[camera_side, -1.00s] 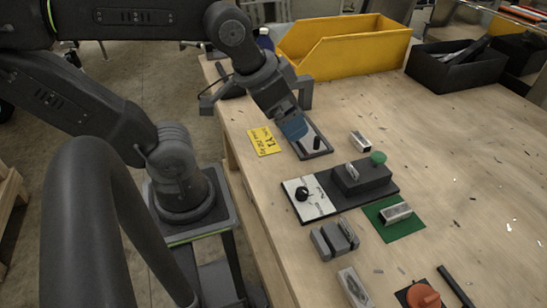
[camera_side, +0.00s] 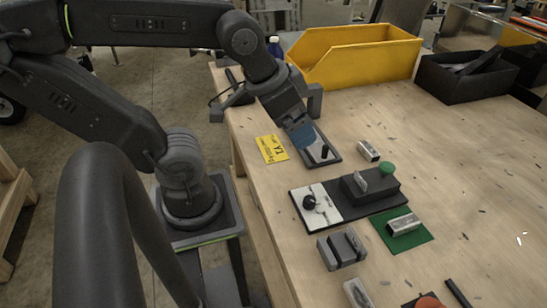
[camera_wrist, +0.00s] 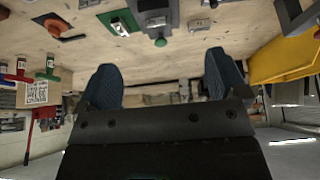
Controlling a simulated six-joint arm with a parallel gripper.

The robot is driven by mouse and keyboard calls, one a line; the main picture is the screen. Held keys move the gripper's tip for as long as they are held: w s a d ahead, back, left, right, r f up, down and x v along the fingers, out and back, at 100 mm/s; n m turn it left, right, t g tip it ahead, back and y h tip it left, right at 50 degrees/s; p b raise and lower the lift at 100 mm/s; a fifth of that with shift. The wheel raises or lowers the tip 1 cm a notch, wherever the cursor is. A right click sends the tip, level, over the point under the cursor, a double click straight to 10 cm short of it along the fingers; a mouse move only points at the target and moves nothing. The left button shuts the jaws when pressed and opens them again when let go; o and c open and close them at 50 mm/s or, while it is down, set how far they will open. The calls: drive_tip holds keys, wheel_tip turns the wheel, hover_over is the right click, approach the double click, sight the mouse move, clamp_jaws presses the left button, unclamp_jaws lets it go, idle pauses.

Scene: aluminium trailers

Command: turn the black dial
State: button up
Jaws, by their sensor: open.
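The black dial (camera_side: 310,202) is a small round knob on the white plate (camera_side: 323,208) at the left end of a flat black base. A raised black block (camera_side: 371,187) with a silver lever and a green knob (camera_side: 387,168) stands on the base's right part. My gripper (camera_side: 303,137) has blue fingers and is behind the dial, apart from it, over or at a small dark tray (camera_side: 333,157). In the wrist view my gripper (camera_wrist: 163,78) is open with nothing seen between the fingers. The green knob (camera_wrist: 160,42) shows there beyond them; I cannot make out the dial.
A yellow bin (camera_side: 360,55) and a black bin (camera_side: 462,75) stand at the back. A yellow label (camera_side: 271,149) lies left of the tray. A silver block on a green plate (camera_side: 412,237), a grey block (camera_side: 341,250) and a red knob (camera_side: 428,302) are nearer. The table's right side is mostly clear.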

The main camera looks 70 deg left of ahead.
sight(310, 199)
drive_tip(key=shift+w, duration=0.25)
drive_tip(key=shift+c, duration=0.7)
drive_tip(key=w+g, duration=0.1)
drive_tip(key=w+f+n+g, duration=0.1)
drive_tip(key=w+g, duration=0.1)
drive_tip(key=w+f+n+g, duration=0.1)
drive_tip(key=g, duration=0.1)
drive_tip(key=shift+w+d+f+h, duration=0.1)
drive_tip(key=shift+w+f+h, duration=0.15)
drive_tip(key=shift+w+h, duration=0.1)
drive_tip(key=c, duration=0.5)
drive_tip(key=w+f+n+g, duration=0.2)
drive_tip(key=w+f+g, duration=0.2)
drive_tip(key=g, duration=0.1)
drive_tip(key=shift+h, duration=0.35)
drive_tip(key=x, duration=1.4)
drive_tip(key=shift+w+f, duration=0.1)
drive_tip(key=shift+w, duration=0.15)
drive_tip(key=shift+c, duration=0.3)
drive_tip(key=c, duration=0.9)
